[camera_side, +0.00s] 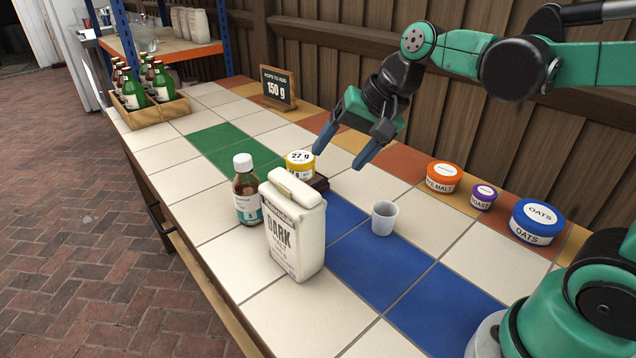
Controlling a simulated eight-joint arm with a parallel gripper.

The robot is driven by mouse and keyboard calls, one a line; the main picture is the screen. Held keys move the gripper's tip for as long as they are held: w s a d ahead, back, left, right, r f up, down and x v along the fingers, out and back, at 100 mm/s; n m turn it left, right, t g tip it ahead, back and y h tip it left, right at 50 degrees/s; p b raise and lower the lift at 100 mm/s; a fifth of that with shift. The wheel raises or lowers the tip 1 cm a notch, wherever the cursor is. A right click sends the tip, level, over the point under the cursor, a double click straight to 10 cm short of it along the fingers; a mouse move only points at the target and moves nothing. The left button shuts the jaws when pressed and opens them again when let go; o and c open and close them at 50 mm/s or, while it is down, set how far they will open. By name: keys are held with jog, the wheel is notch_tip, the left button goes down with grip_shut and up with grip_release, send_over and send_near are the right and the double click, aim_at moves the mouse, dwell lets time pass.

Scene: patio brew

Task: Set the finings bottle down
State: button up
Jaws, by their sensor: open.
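The finings bottle seems to be the brown bottle (247,192) with a white cap and a pale and teal label; its small text is unreadable. It stands upright on the tiled table (188,184), left of the white bag marked DARK (294,232), which hides a little of its right side. My gripper (341,161) is open and empty, fingers pointing down, above the table to the right of the bottle and well apart from it.
A grey cup (384,217) stands on the blue tiles. Tubs marked MALT (443,177), ROAST (483,197) and OATS (537,221) line the back right. A 150 g sign (279,88) and a wooden bottle crate (152,112) stand farther off. Green tiles (222,148) are clear.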

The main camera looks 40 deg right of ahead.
jog(key=s+d+f+n+t+h, duration=0.1)
jog(key=s+f+n+h, duration=0.1)
jog(key=s+n, duration=0.3)
jog(key=shift+s+d+f+n+t+h, duration=0.35)
jog(key=shift+f+n, duration=0.4)
jog(key=shift+n, duration=0.55)
